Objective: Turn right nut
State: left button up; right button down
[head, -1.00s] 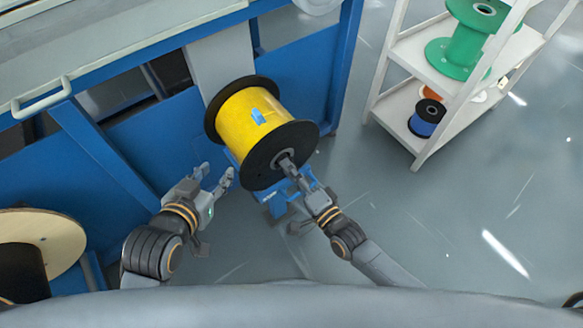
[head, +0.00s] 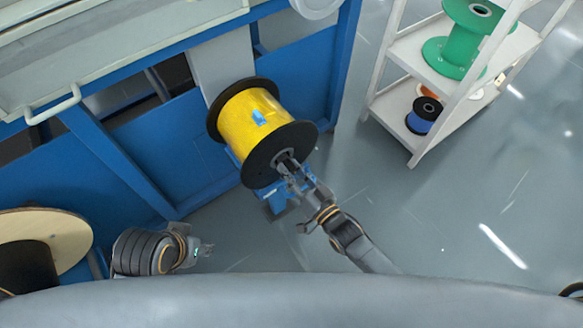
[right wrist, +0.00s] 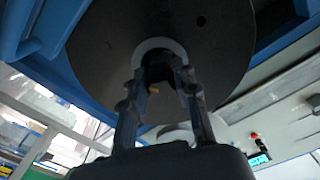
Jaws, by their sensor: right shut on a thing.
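A yellow cable spool (head: 254,122) with black end discs sits on a blue stand (head: 276,196) beside the blue machine. The right nut (head: 284,160) is at the hub of the spool's near right disc. My right gripper (head: 290,166) is shut on the nut. In the right wrist view the two fingers (right wrist: 166,95) reach up to the hub, in front of the dark disc (right wrist: 215,45); the nut is mostly hidden and dark between them. My left gripper (head: 205,250) is low at the left, away from the spool, and its fingers are too small to read.
A white shelf rack (head: 425,75) at the upper right holds a green spool (head: 466,42) and a blue spool (head: 424,116). A wooden-flanged reel (head: 55,232) stands at the lower left. The blue machine frame (head: 165,150) runs behind the yellow spool. The floor to the right is clear.

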jog(key=n+p, duration=0.1)
jog(key=n, duration=0.5)
jog(key=shift+d+f, duration=0.1)
jog(key=n, duration=0.5)
jog(key=shift+w+d+n, duration=0.1)
jog(key=shift+n, duration=0.3)
jog(key=n, duration=0.5)
jog(key=n+b, duration=0.1)
jog(key=n, duration=0.5)
jog(key=shift+b, duration=0.3)
jog(key=n+b, duration=0.1)
jog(key=n, duration=0.2)
jog(key=shift+r, duration=0.2)
jog(key=n+b, duration=0.1)
jog(key=n, duration=0.3)
jog(key=shift+r+b, duration=0.1)
jog(key=shift+b, duration=0.3)
pick_arm(q)
jog(key=w+d+r+t+h, duration=0.1)
jog(key=w+d+r+t, duration=0.1)
jog(key=w, duration=0.5)
jog(key=w+d+r+t+h, duration=0.1)
jog(key=w+d+r+t, duration=0.1)
jog(key=w+r+t, duration=0.3)
jog(key=shift+w+d+r+t, duration=0.15)
jog(key=shift+w+d+t, duration=0.2)
jog(key=shift+w+t, duration=0.55)
pick_arm(e)
jog(key=shift+n, duration=0.3)
